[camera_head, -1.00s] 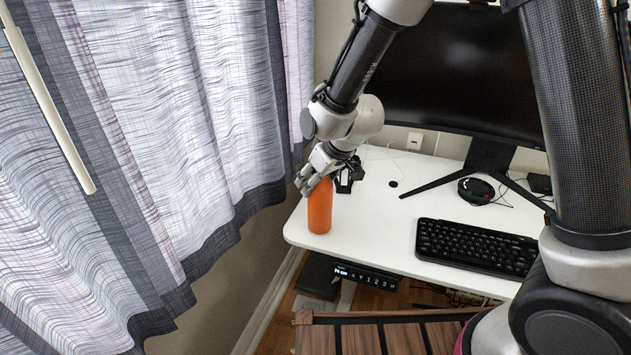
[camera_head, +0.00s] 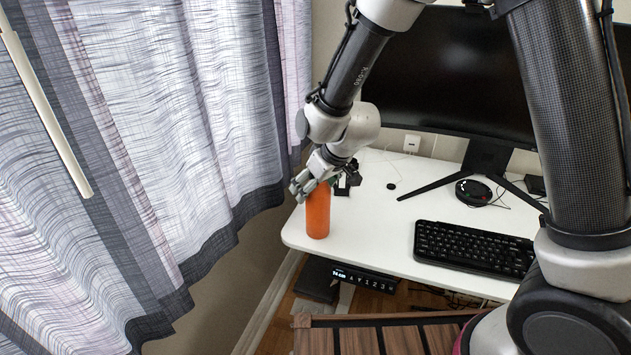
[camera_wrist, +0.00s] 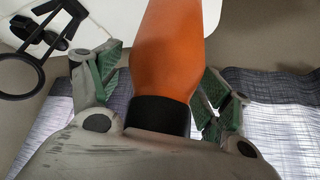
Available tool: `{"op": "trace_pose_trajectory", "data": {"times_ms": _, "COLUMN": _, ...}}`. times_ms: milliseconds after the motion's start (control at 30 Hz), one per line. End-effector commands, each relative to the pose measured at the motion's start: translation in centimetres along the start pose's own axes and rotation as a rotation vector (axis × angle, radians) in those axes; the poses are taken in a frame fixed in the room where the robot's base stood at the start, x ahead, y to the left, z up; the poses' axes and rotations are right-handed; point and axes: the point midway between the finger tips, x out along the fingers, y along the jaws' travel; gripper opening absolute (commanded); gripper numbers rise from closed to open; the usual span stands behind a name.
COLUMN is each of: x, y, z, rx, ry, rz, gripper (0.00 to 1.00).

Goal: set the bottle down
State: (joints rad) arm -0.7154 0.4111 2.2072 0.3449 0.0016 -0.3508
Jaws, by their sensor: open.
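The orange bottle (camera_head: 318,212) stands upright on the white desk (camera_head: 375,220), near its left front corner. My gripper (camera_head: 318,187) is at the top of the bottle, with its fingers around the upper part. In the wrist view the bottle (camera_wrist: 172,50) runs between the two fingers of my gripper (camera_wrist: 160,98), its dark neck or cap close to the palm. The fingers are open, with a gap visible on each side of the bottle. The far side of the bottle is hidden.
A black keyboard (camera_head: 472,247) lies at the right of the desk, with a monitor (camera_head: 450,75) behind it. A round black device (camera_head: 473,191) is by the monitor stand. Curtains (camera_head: 170,120) hang close on the left. The desk middle is clear.

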Motion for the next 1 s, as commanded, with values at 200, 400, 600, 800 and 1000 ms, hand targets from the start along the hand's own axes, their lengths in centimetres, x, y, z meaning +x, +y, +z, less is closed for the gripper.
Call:
{"op": "trace_pose_trajectory", "data": {"times_ms": 200, "x": -1.3, "y": -0.1, "z": -0.2, "rx": -0.002, "ry": 0.003, "rz": -0.003, "gripper": 0.78}}
{"op": "trace_pose_trajectory", "data": {"times_ms": 400, "x": -3.9, "y": -0.1, "z": -0.1, "rx": -0.002, "ry": 0.002, "rz": -0.004, "gripper": 0.78}}
{"op": "trace_pose_trajectory", "data": {"times_ms": 600, "x": -7.0, "y": -0.1, "z": -0.3, "rx": 0.001, "ry": 0.006, "rz": -0.001, "gripper": 0.78}}
{"op": "trace_pose_trajectory", "data": {"times_ms": 800, "x": -10.4, "y": -0.1, "z": -0.2, "rx": 0.000, "ry": 0.004, "rz": -0.001, "gripper": 0.78}}
{"op": "trace_pose_trajectory", "data": {"times_ms": 1000, "x": -12.1, "y": -0.1, "z": -0.2, "rx": 0.000, "ry": 0.002, "rz": 0.000, "gripper": 0.78}}
